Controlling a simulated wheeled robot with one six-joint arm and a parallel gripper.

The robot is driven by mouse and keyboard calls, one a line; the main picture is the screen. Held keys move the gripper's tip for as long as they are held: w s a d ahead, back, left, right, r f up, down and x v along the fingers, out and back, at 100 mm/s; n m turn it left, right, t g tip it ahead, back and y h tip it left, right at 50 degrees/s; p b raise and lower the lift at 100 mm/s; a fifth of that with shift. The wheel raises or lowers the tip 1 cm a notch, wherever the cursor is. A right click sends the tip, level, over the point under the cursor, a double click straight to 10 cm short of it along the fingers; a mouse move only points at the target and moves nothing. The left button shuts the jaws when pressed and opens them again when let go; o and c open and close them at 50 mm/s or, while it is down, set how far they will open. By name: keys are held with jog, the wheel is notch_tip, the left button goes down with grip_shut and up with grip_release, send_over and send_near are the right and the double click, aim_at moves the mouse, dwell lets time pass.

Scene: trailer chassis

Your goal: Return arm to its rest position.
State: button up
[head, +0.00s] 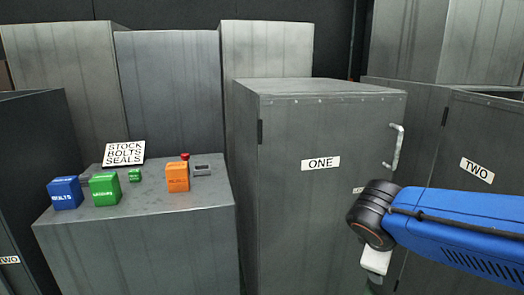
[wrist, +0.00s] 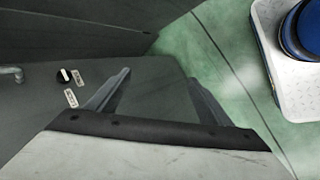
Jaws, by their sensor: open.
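My arm (head: 455,232), with a blue link and a black joint, reaches in from the right edge of the head view. It is in front of the grey cabinets. My gripper (head: 375,270) hangs below the black joint, pale and partly cut off by the bottom edge of that view. In the wrist view my gripper (wrist: 158,88) shows two dark fingers spread apart with nothing between them. Behind the fingers is a grey cabinet surface, with the green floor to the right.
Cabinet ONE (head: 320,190) is closed, with a handle (head: 397,147). Cabinet TWO (head: 470,195) stands at right. The left counter (head: 150,195) holds blue (head: 65,193), green (head: 105,189) and orange (head: 177,178) boxes, and a sign (head: 124,153).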

jog(key=s+f+m+y, duration=0.2)
jog(key=s+m+y, duration=0.2)
jog(key=s+m, duration=0.6)
jog(key=shift+s+f+m+y, duration=0.15)
jog(key=shift+s+m+y, duration=0.25)
jog(key=shift+s, duration=0.15)
jog(key=shift+a, duration=0.1)
